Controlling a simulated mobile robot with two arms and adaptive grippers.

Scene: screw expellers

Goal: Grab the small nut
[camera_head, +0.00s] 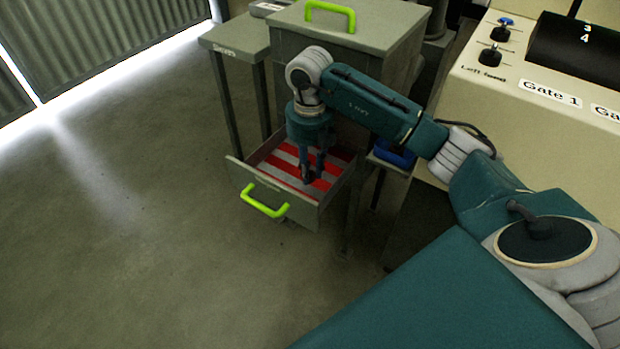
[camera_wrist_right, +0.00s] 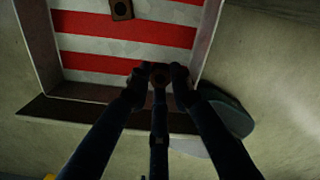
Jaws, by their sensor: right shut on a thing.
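An open drawer (camera_head: 330,200) with a red-and-white striped floor stands below a grey-green cabinet. My right gripper (camera_head: 311,176) points down into the drawer. In the right wrist view the fingertips (camera_wrist_right: 159,72) are closed together on a small, dark brownish round thing (camera_wrist_right: 159,77), which looks like the small nut; the fingers hide most of it. Another nut (camera_wrist_right: 121,9), a brown block with a dark hole, lies on the striped floor, apart from the fingers and cut by the top edge of the wrist view. My left gripper is not in view.
The drawer's front has a lime-green handle (camera_head: 263,201). The cabinet top has another green handle (camera_head: 330,15). A table marked "Sieves" (camera_head: 236,40) stands at the left. A blue object (camera_head: 394,154) and a cream machine (camera_head: 500,95) are at the right. The floor at left is clear.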

